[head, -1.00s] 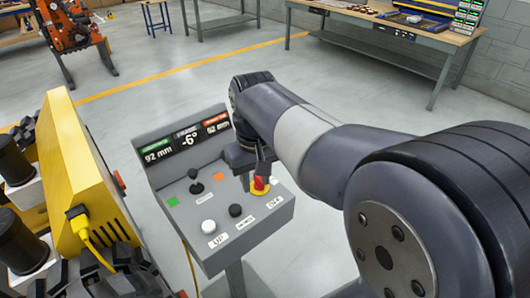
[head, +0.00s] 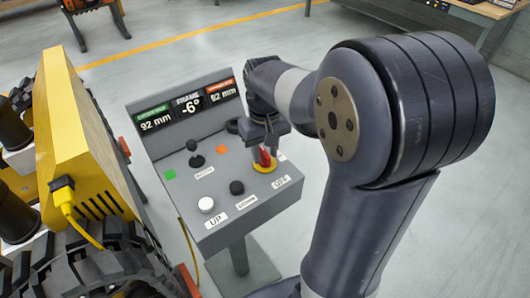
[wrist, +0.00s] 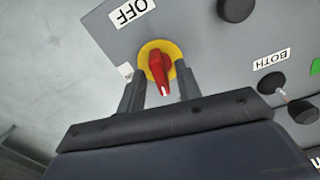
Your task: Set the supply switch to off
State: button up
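The supply switch (head: 265,158) is a red rotary knob on a round yellow plate, at the right side of the grey control panel (head: 217,225). In the wrist view the red knob (wrist: 159,70) has a white mark at its lower end, pointing away from the OFF label (wrist: 129,11). My gripper (wrist: 157,92) has its two dark fingers apart, one on each side of the knob, with visible gaps. I cannot tell how deep the fingers reach. In the head view my gripper (head: 265,145) is over the switch and partly hides it.
The panel also carries a black joystick (head: 196,157), a white UP button (head: 206,204) and a black button (head: 237,187). A yellow tracked machine (head: 75,140) stands close at left. Floor right of the panel is clear.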

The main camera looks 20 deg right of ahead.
jog(key=shift+f, duration=0.45)
jog(key=shift+c, duration=0.2)
grip_shut()
